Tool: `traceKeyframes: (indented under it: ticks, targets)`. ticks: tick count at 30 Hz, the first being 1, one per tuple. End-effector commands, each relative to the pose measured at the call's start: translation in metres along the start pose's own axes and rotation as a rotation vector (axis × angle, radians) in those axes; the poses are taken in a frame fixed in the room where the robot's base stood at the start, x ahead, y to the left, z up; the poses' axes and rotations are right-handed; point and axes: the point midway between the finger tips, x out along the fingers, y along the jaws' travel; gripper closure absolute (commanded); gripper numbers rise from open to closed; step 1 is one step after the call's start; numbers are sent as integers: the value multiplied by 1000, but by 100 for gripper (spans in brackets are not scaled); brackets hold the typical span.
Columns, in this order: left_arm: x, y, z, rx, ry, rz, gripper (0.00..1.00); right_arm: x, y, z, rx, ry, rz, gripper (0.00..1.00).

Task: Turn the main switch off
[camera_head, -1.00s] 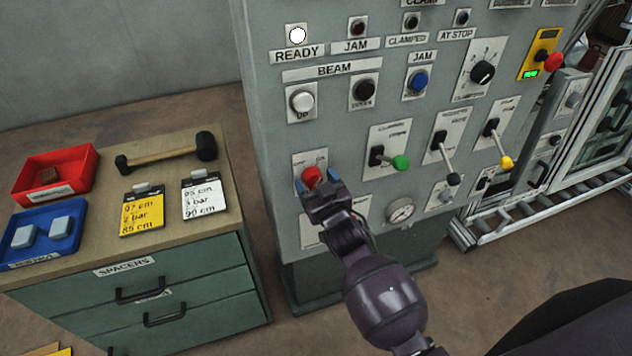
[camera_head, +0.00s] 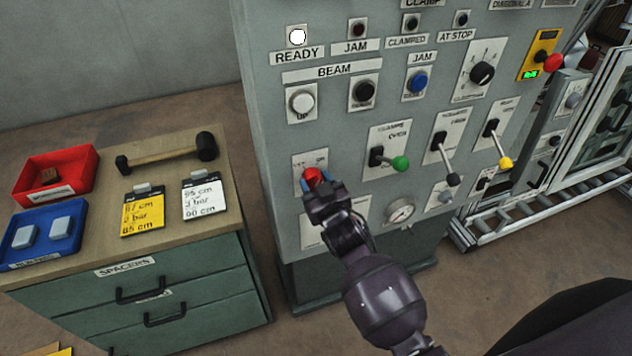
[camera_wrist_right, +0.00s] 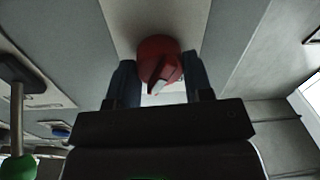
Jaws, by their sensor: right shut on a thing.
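The main switch is a red rotary knob (camera_head: 313,175) on a pale plate (camera_head: 311,159), low on the left side of the grey control panel (camera_head: 268,130). My right gripper (camera_head: 315,183) is at the knob, with its two fingers on either side of it. In the right wrist view the red knob (camera_wrist_right: 158,62) sits between the two dark fingers (camera_wrist_right: 155,82), and a pale pointer mark shows on it. The plate's lettering is partly hidden and too small to read. My left gripper is in neither view.
A lever with a green knob (camera_head: 400,163) and others with black and yellow knobs stick out right of the switch. A drawer cabinet (camera_head: 190,275) with a red bin (camera_head: 84,158), blue bin (camera_head: 68,218) and mallet (camera_head: 165,154) stands left.

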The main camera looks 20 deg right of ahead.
Motion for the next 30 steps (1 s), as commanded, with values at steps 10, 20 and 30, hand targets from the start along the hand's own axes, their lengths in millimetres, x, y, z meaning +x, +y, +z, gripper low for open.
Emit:
traceKeyframes:
  ticks: [10, 20, 30]
  targets:
    - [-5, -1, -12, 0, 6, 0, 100, 0, -1, -2, -268, -11, -1, 77]
    - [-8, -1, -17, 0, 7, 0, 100, 0, -2, -2, -580, -23, -2, 77]
    - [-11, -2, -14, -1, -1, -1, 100, 0, -3, -1, -842, -35, -3, 77]
